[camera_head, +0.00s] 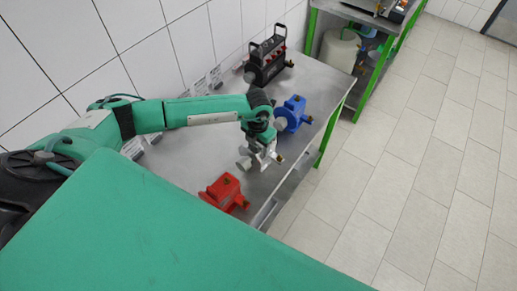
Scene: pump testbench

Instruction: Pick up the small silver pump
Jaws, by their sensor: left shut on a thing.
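The small silver pump (245,163) is on the metal table, at the fingers of my left gripper (257,165). My left arm comes in from the left above the table, and the gripper points down, shut on the pump. The gripper hides part of the pump, and I cannot tell whether the pump touches the table. My right gripper is out of view.
A red pump (225,192) stands nearer me on the metal table (190,160). A blue pump (291,114) stands just beyond my gripper. A black device with handles (266,62) is at the back. A green-framed shelf (372,75) stands beyond the table.

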